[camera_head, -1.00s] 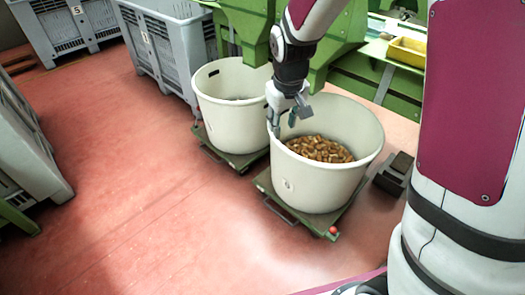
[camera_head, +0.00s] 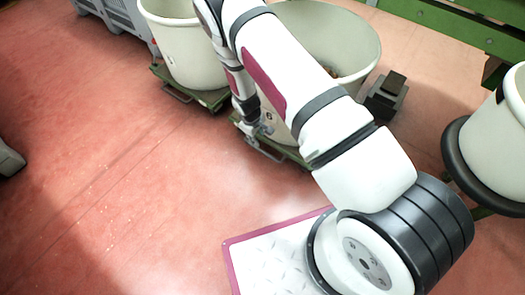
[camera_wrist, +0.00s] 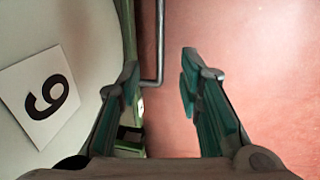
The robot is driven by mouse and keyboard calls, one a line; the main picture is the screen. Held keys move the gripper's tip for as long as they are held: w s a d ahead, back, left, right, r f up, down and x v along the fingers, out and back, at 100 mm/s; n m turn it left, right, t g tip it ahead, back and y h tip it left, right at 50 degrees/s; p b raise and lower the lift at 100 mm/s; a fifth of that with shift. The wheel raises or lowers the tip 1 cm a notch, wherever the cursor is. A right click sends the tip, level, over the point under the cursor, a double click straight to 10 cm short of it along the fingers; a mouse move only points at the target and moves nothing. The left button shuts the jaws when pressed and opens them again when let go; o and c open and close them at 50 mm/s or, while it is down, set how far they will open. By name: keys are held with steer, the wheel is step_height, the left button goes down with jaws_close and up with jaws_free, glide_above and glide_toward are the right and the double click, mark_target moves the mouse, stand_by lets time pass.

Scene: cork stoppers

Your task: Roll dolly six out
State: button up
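A cream tub (camera_head: 355,45) stands on a green dolly (camera_head: 290,152) beneath my arm. In the wrist view, the tub wall carries a white label (camera_wrist: 45,95) with a tilted black figure that looks like a 6. The dolly's thin grey pull handle (camera_wrist: 160,45) sticks out from its green edge. My gripper (camera_head: 262,130) is low beside the front of this dolly. In the wrist view, my gripper (camera_wrist: 160,80) is open, with the handle's bent end between the fingertips. The left finger is close to the dolly edge; contact cannot be told.
Another cream tub (camera_head: 188,45) on a green dolly (camera_head: 200,97) stands to the left. A dark block-like object (camera_head: 385,95) is on the right of the near tub. A further tub (camera_head: 500,145) with a black ring is at the right edge. The red floor in front is clear.

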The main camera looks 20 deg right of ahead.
mark_target(262, 151)
steer(key=f+b, duration=0.2)
steer(key=f, duration=0.2)
steer(key=w+d+f+b, duration=0.1)
steer(key=f+b, duration=0.1)
steer(key=f, duration=0.3)
steer(key=d+f+b, duration=0.1)
steer(key=f+b, duration=0.1)
steer(key=f, duration=0.3)
steer(key=shift+w+d, duration=0.1)
steer(key=shift+w, duration=0.2)
steer(key=shift+c, duration=0.6)
steer(key=shift+r, duration=0.1)
jaws_close()
